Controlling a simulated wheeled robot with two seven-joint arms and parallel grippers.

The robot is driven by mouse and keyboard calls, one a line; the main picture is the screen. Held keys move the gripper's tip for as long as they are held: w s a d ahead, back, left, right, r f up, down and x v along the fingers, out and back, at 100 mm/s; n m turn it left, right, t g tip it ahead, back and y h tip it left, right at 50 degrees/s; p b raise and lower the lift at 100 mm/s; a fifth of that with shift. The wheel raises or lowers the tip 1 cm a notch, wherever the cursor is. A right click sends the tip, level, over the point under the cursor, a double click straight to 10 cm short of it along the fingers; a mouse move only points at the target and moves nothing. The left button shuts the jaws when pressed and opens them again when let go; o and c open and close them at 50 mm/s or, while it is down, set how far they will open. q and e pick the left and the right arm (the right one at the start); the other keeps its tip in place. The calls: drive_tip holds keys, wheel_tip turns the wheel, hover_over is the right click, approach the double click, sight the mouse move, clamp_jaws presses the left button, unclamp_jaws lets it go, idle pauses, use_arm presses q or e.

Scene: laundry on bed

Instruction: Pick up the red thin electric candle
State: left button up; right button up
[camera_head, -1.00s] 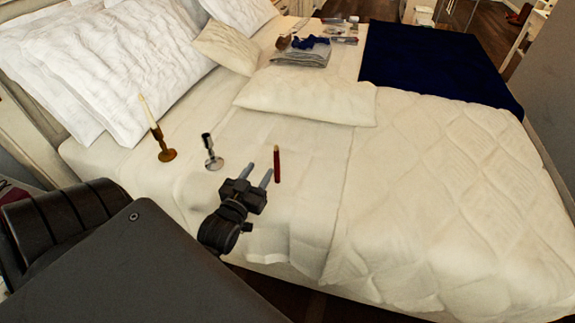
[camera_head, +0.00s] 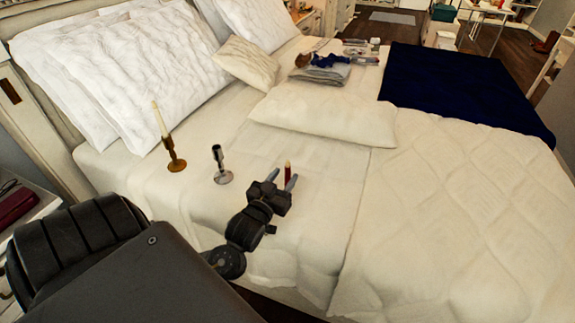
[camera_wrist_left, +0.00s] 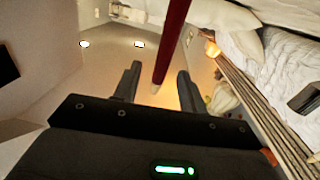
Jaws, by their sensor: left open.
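The thin red candle (camera_head: 287,172), with a pale tip, stands upright on the bed. My left gripper (camera_head: 282,179) is open right in front of it, and its fingers hide the candle's lower part in the head view. In the left wrist view the picture is upside down: the red candle (camera_wrist_left: 172,45) comes in from the top edge and its pale tip appears between the two spread fingers. I cannot tell whether either finger touches it. My right gripper is not in view.
A silver candle holder (camera_head: 221,168) stands empty left of my gripper. A brass holder (camera_head: 176,164) with a cream candle (camera_head: 160,120) stands farther left. A cushion (camera_head: 325,120) lies behind. The quilted bed to the right (camera_head: 450,210) is clear.

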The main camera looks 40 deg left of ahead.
use_arm(q)
drive_tip(key=shift+w, duration=0.25)
drive_tip(key=x, duration=0.4)
drive_tip(key=shift+w+a+r, duration=0.1)
drive_tip(key=shift+w+a, duration=0.1)
drive_tip(key=shift+w, duration=0.1)
drive_tip(key=shift+c, duration=0.9)
clamp_jaws()
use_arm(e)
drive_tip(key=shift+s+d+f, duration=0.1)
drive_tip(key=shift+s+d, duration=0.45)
